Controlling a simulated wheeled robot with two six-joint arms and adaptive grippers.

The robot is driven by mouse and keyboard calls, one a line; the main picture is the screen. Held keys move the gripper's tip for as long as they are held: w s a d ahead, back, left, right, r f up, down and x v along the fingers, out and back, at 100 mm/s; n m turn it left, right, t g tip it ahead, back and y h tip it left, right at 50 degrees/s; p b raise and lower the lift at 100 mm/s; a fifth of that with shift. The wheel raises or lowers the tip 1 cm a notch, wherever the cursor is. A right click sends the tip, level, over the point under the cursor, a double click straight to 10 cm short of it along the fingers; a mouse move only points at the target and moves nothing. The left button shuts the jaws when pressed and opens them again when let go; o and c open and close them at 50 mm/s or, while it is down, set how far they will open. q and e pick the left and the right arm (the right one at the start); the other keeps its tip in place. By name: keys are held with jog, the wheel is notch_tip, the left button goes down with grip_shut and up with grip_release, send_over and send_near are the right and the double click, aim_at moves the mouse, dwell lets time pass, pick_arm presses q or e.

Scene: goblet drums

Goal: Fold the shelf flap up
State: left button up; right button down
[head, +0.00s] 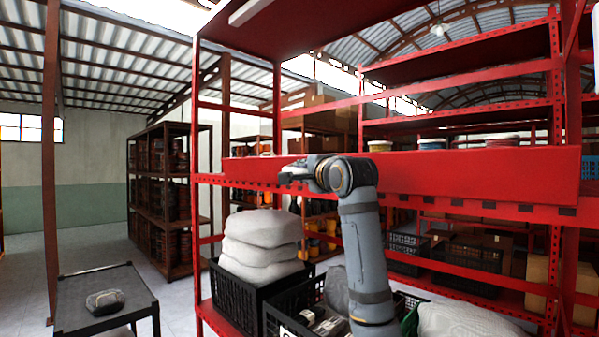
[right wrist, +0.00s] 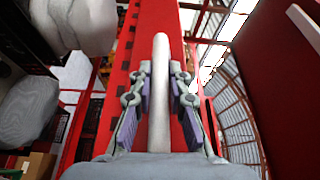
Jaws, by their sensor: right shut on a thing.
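The red shelf flap (head: 470,172) is a long panel along the front of the red rack, at mid height in the head view. Its face stands roughly upright, with the slotted shelf edge just below it. My right gripper (head: 291,174) is at the flap's front, left of its middle. In the right wrist view, my right gripper (right wrist: 160,100) is shut around a pale grey bar (right wrist: 161,58), which runs between the two fingers in front of the red flap (right wrist: 155,18). My arm hides part of the flap in the head view. My left gripper is out of view.
Black crates (head: 238,298) with stacked pale sacks (head: 262,238) stand below the flap. The red upper shelf (head: 300,22) hangs above. A dark side table (head: 100,295) stands at lower left. Free floor lies at left.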

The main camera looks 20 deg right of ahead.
jog(key=shift+w+d+r+m+g+p, duration=0.15)
jog(key=shift+d+r+m+g+p, duration=0.25)
jog(key=shift+m, duration=0.35)
jog(key=shift+w+d+r+m+g+p, duration=0.15)
jog(key=shift+d+r+m+g+p, duration=0.2)
jog(key=shift+m, duration=0.4)
jog(key=shift+r, duration=0.1)
jog(key=c, duration=1.3)
grip_release()
jog(key=s, duration=1.2)
jog(key=shift+a+r, duration=0.2)
jog(key=shift+r, duration=0.25)
